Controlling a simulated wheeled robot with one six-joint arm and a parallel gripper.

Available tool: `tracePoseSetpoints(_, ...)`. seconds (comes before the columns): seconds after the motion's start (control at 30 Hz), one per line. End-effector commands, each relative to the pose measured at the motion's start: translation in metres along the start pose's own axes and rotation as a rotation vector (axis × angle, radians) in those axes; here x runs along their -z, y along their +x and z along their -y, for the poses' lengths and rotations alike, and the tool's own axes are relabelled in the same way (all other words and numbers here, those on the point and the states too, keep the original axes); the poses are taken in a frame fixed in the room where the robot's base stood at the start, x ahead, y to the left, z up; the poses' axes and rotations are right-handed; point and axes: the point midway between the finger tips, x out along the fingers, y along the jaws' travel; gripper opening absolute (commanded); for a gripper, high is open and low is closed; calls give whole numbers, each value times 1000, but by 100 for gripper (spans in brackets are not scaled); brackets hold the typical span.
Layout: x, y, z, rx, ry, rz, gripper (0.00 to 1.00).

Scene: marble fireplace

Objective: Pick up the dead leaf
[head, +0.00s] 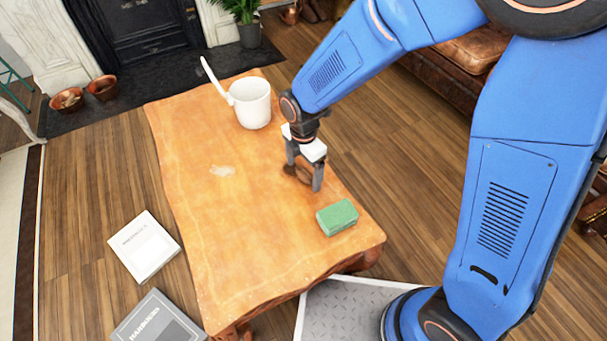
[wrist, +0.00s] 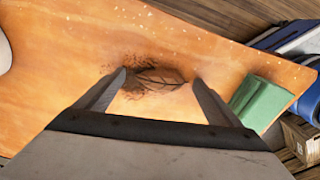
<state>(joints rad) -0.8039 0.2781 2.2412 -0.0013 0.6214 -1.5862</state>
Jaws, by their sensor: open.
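The dead leaf (wrist: 166,76) is a small brown curled shape with a dark stem line, lying on the wooden table (head: 205,215). Dark specks spread on the tabletop around its left side. In the head view the leaf (head: 297,172) is a dark brown patch partly hidden behind my gripper (head: 304,178). My gripper points down over the table with its fingers apart. In the wrist view the leaf shows between the two fingertips of my gripper (wrist: 159,77), with nothing held. I cannot tell whether the fingertips touch the tabletop.
A green sponge (head: 337,217) lies close by, toward the table's near right corner; it also shows in the wrist view (wrist: 259,103). A white pot (head: 251,103) with a white handle or utensil stands at the back.

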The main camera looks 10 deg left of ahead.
Motion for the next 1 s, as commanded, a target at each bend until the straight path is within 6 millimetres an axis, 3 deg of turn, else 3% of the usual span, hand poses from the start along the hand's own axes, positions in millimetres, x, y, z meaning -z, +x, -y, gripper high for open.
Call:
tracePoseSetpoints(0.2,0,0,0,0,0,0,85)
tracePoseSetpoints(0.37,0,0,0,0,0,0,47)
tracePoseSetpoints(0.4,0,0,0,0,0,0,44)
tracePoseSetpoints(0.77,0,-6,0,-2,0,0,44)
tracePoseSetpoints(1.0,0,-44,-1,-4,0,0,44)
